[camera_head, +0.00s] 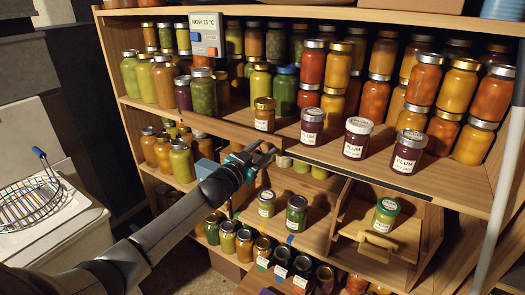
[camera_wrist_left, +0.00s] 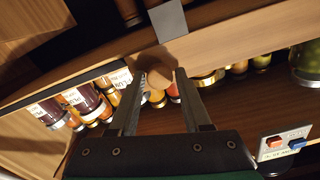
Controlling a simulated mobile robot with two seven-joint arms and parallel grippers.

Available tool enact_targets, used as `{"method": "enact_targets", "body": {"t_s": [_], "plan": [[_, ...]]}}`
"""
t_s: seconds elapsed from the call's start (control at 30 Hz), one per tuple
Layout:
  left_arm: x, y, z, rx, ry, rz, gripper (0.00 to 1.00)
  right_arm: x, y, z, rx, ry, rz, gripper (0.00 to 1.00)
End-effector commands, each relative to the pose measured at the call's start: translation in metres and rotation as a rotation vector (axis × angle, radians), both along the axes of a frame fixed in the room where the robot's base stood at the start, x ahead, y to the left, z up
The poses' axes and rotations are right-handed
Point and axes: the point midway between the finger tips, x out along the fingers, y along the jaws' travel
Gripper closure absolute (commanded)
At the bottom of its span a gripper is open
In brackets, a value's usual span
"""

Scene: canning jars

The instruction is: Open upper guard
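My left gripper (camera_head: 262,155) is at the front edge of the upper jar shelf, below a small orange-labelled jar. Its two fingers are apart, and they also show in the left wrist view (camera_wrist_left: 160,76). A round wooden knob (camera_wrist_left: 157,80) lies at the fingertips there, in front of a long wooden strip (camera_wrist_left: 85,73). I take this strip for the upper guard, but cannot tell for sure. Whether the fingers touch the knob is unclear. In the head view the gripper hides that spot. My right gripper is not in view.
Dark plum jars (camera_head: 357,138) stand close to the shelf's front edge, right of my gripper. A temperature sign (camera_head: 206,35) hangs at the upper left. Below are a wooden handle (camera_head: 377,247) and a green-lidded jar (camera_head: 385,214). A wire basket (camera_head: 30,200) is at the left.

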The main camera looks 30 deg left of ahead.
Motion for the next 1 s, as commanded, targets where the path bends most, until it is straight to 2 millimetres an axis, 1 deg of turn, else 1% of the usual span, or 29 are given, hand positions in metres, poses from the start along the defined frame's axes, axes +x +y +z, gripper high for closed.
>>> {"method": "enact_targets", "body": {"t_s": [0.03, 0.13, 0.17, 0.43, 0.57, 0.67, 1.0], "plan": [[0.000, 0.000, 0.000, 0.000, 0.000, 0.000, 0.45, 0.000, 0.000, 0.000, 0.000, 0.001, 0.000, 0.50], [0.000, 0.000, 0.000, 0.000, 0.000, -0.001, 0.34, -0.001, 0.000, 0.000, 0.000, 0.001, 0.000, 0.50], [0.000, 0.000, 0.000, 0.000, 0.000, -0.001, 0.31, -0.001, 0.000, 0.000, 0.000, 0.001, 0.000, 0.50], [-0.001, -0.001, -0.001, -0.001, 0.001, -0.001, 0.31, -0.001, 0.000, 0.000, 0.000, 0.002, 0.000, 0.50], [-0.007, -0.001, -0.002, -0.001, 0.002, -0.001, 0.31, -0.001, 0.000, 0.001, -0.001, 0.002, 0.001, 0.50], [-0.016, -0.001, -0.002, -0.002, 0.002, -0.001, 0.31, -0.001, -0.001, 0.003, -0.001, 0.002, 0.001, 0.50], [-0.060, -0.001, -0.001, -0.002, 0.004, -0.002, 0.31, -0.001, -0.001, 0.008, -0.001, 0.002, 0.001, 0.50]]}}
